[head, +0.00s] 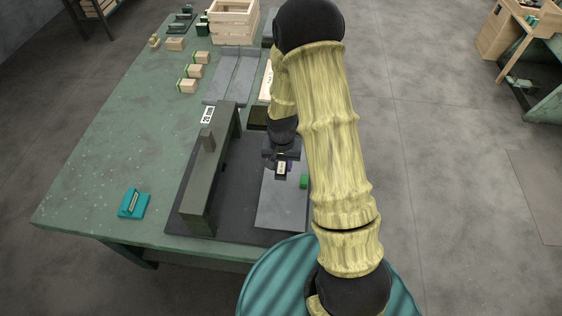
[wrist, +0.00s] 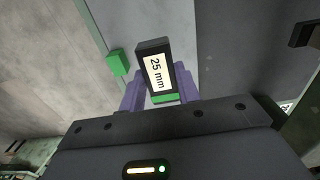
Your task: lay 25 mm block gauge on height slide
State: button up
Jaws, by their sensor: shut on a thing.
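The 25 mm block gauge (wrist: 152,62) is a small dark block with a white "25 mm" label and a green end. My gripper (wrist: 159,88) is shut on it, with a purple finger on each side. In the head view the gauge (head: 282,168) is over the light grey plate (head: 283,207); whether it touches the plate is unclear. I cannot tell for certain which part is the height slide. A dark green upright bar (head: 202,187) with a small post (head: 208,140) and a "20 mm" label (head: 207,115) stands left of my gripper.
A small green block (head: 304,181) sits at the plate's right edge, close to the gauge; it also shows in the wrist view (wrist: 118,63). A teal holder (head: 134,204) is at the front left. Wooden blocks (head: 194,71) and a crate (head: 233,22) stand farther back.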

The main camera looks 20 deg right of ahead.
aim_at(282, 182)
jog(key=shift+f+b, duration=2.4)
jog(key=shift+f, duration=0.85)
jog(key=shift+s+f, duration=0.1)
jog(key=shift+s, duration=0.05)
jog(key=shift+f, duration=0.15)
